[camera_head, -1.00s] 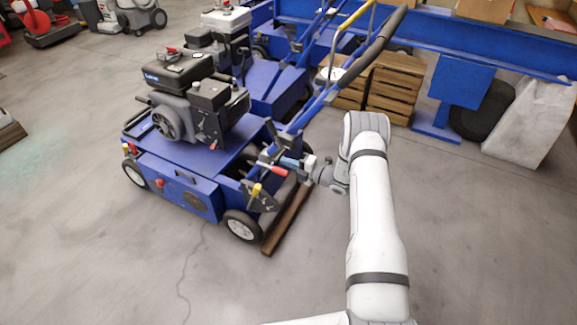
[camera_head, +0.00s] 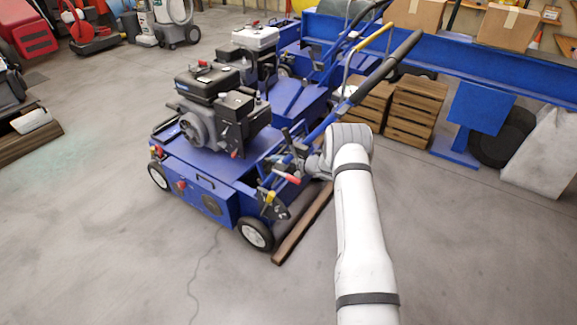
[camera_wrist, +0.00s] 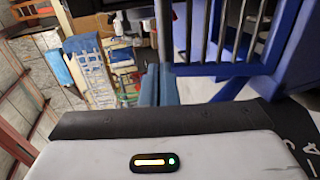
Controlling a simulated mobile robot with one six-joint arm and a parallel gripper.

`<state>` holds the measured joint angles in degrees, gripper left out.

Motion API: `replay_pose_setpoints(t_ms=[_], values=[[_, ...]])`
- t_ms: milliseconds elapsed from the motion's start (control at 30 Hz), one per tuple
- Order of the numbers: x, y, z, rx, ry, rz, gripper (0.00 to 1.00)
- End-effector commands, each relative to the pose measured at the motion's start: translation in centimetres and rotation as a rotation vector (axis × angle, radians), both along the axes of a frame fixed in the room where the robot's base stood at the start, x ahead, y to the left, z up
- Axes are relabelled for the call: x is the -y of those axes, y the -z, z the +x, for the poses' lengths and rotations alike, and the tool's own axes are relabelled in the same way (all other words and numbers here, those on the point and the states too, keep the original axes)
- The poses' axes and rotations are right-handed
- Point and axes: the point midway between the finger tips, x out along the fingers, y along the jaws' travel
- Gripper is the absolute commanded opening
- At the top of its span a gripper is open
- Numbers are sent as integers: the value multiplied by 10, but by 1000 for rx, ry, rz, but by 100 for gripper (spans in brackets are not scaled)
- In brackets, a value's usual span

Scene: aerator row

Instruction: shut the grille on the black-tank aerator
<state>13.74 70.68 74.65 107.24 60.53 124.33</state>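The black-tank aerator (camera_head: 222,170) stands left of centre in the head view, a blue machine with a black engine and tank (camera_head: 207,80). A dark grille (camera_wrist: 215,69) with upright bars fills the top right of the wrist view, beside a blue panel (camera_wrist: 296,50). My gripper (camera_wrist: 160,70) shows there as two blue fingers close side by side, no clear gap between them. The fingertips are at the grille's lower left corner; I cannot tell whether they touch it. In the head view my arm hides the fingers and most of the grille's area.
A second blue aerator with a white tank (camera_head: 255,38) stands behind. A wooden beam (camera_head: 303,226) lies on the floor by the rear wheel. Wooden crates (camera_head: 413,108) and a blue bench (camera_head: 482,106) are at the back right. The front floor is clear.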

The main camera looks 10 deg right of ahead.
Motion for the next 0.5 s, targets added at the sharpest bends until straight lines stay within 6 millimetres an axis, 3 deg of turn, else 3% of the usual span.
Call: replay_pose_setpoints(t_ms=[200, 500], values=[[2, -3, 16, 4, 23, 0, 0], [-2, -3, 26, 3, 30, 1, 0]])
